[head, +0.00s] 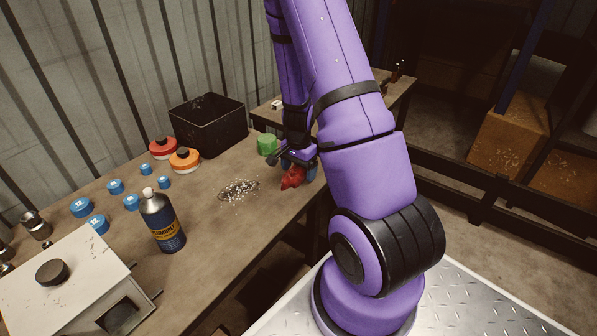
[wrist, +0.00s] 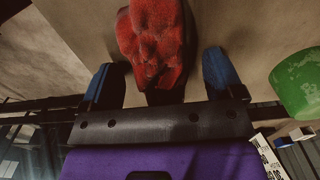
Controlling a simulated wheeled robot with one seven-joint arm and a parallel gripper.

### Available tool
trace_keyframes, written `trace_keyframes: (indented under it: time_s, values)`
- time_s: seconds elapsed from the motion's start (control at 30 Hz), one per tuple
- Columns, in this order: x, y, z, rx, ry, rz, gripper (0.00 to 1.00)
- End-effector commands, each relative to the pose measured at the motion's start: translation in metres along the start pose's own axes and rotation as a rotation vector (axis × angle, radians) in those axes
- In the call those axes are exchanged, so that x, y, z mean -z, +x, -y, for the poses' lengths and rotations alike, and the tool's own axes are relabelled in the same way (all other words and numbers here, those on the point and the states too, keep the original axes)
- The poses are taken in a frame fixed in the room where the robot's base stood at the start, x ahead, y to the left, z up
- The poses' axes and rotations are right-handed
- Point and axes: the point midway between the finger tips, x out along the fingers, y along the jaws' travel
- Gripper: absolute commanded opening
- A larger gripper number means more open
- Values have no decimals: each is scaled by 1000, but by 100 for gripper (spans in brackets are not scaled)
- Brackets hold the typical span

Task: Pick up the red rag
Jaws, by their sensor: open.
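The red rag (head: 292,178) is a crumpled bundle on the brown workbench (head: 240,217), near its front edge. In the wrist view the rag (wrist: 154,38) sits at the top middle, its near end between my two blue-tipped fingers. My gripper (wrist: 162,80) is open, with one finger on each side of the rag and a gap visible to each. In the head view my gripper (head: 298,168) is directly at the rag, and my arm hides part of that area.
A green cylinder (head: 267,144) stands close to my gripper; it also shows in the wrist view (wrist: 298,84). A pile of metal shavings (head: 239,190) lies left of the rag. Farther left are a black bin (head: 208,124), a bottle (head: 162,222) and several blue caps.

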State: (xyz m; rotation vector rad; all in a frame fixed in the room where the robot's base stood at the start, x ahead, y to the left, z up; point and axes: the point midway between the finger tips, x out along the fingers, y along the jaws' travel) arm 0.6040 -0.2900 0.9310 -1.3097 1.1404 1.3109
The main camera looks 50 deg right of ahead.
Motion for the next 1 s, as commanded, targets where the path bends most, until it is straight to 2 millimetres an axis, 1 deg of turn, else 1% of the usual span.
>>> trace_keyframes:
  time_s: [0.23, 0.27, 0.3, 0.37, 0.4, 0.47, 0.57, 0.6, 0.87, 1.0]
  values:
    - [0, 1, 0, 1, 0, -1, 87]
    - [0, 1, 0, 1, 0, -1, 80]
    - [0, 1, 0, 0, 0, -1, 71]
    - [0, 1, 0, 0, 0, -1, 57]
    - [0, 1, 0, 0, 0, -1, 48]
    - [0, 1, 0, 0, 0, -1, 34]
    - [0, 1, 0, 0, 0, -1, 33]
    - [0, 1, 0, 0, 0, -1, 30]
    - [0, 0, 0, 0, 0, -1, 30]
    - [2, -3, -2, 0, -1, -1, 30]
